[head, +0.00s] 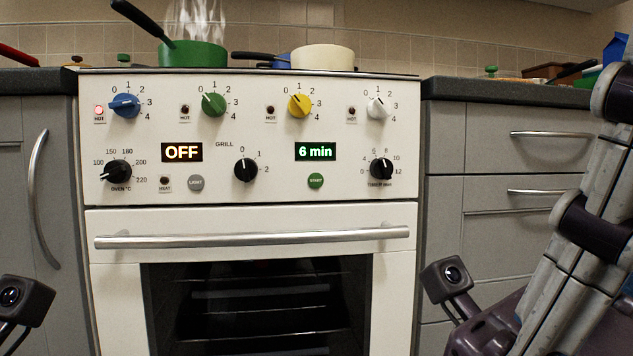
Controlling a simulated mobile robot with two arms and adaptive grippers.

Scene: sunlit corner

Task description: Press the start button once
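The green round start button (316,180), marked START, is on the white front panel of the oven (200,220). It sits below a display (315,151) that reads "6 min" in green. The timer knob (381,169) is to its right and the grill knob (245,170) to its left. Nothing covers the button or touches it. The fingers of my left and right grippers are not in the picture; only parts of my arms show at the lower left and along the right side.
A second display (182,152) reads OFF, above a grey light button (196,183). A steaming green pot (193,55) and a cream pot (322,58) stand on the hob. A red lamp (99,110) glows beside the blue knob (125,105). The oven handle (252,237) crosses below the panel.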

